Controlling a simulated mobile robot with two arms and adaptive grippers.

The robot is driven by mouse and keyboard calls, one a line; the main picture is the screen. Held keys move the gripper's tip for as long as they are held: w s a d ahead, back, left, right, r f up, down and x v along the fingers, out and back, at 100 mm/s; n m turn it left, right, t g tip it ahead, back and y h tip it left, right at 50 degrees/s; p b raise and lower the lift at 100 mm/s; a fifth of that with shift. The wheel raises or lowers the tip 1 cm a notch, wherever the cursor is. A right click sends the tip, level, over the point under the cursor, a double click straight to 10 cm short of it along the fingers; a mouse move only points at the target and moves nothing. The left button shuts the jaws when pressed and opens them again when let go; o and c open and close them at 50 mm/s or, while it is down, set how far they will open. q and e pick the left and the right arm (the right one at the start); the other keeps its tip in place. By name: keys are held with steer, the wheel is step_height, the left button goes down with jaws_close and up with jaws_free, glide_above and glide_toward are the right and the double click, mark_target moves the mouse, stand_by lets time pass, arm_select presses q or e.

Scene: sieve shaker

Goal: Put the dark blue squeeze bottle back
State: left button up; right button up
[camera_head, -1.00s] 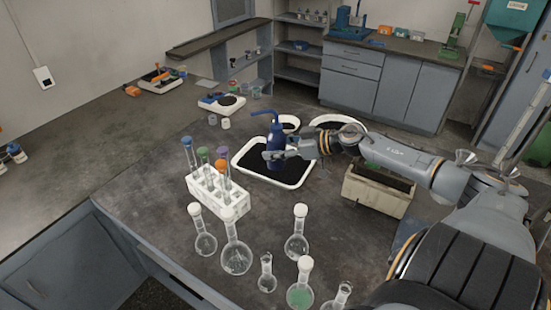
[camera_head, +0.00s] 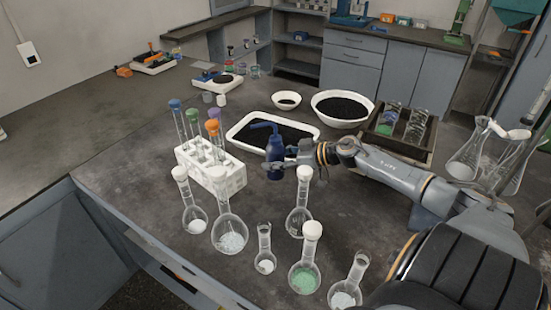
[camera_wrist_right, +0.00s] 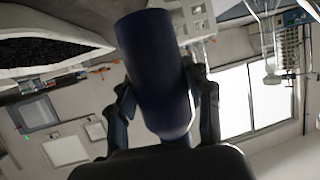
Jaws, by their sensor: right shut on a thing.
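The dark blue squeeze bottle (camera_head: 274,152) is upright, its bent spout pointing left. My right gripper (camera_head: 287,165) is shut on its body from the right. In the right wrist view the bottle (camera_wrist_right: 155,75) sits between the two fingers (camera_wrist_right: 165,108). The bottle is in front of the tray of black grains and right of the white test tube rack (camera_head: 212,172). Its base is close to the bench top; I cannot tell whether it touches. My left gripper is not in view.
Several glass flasks stand close in front, one white-capped flask (camera_head: 299,205) just right of the bottle. Behind are the white tray (camera_head: 238,138), a white bowl (camera_head: 343,120) and a wooden crate (camera_head: 402,148). Little bare bench (camera_head: 262,203) shows around the bottle.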

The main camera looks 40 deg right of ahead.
mark_target(276, 174)
steer(key=shift+f+b, duration=0.3)
steer(key=shift+f, duration=2.7)
steer(key=o, duration=0.6)
steer(key=shift+f, duration=0.2)
steer(key=shift+r, duration=0.2)
steer(key=p+v, duration=0.1)
steer(key=v, duration=1.1)
